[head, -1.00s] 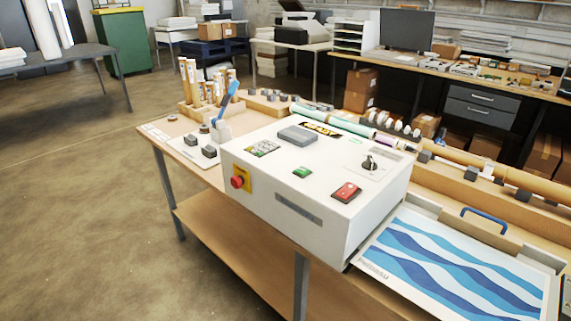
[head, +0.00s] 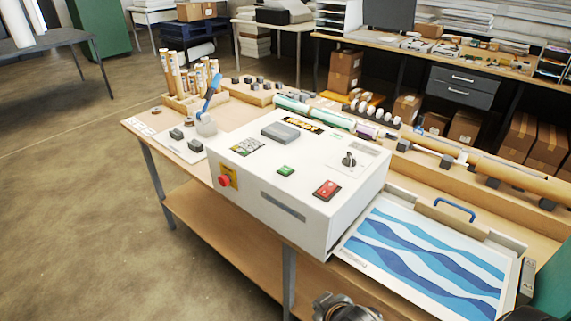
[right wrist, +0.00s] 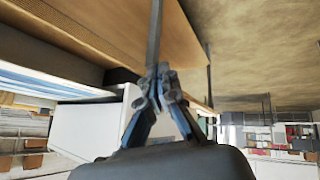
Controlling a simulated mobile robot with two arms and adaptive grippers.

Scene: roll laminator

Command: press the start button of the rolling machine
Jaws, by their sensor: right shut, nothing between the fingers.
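The rolling machine's white control box (head: 300,215) stands on the wooden table in the head view. A green button (head: 286,170) sits on its sloped top, with a larger red button (head: 327,190) to its right. A red mushroom button (head: 224,182) is on a yellow plate at the front left. A dark part of my right arm shows at the bottom edge, in front of the box. In the right wrist view my right gripper (right wrist: 158,78) is shut and empty, with the white box (right wrist: 85,130) behind it at lower left. The buttons are not visible there. My left gripper is not in view.
A tray with a blue wave print (head: 425,255) lies right of the box. A black knob (head: 348,160) and a grey block (head: 283,132) are on the box top. A holder with a blue-handled tool (head: 206,124) stands at left. Open floor lies in front at left.

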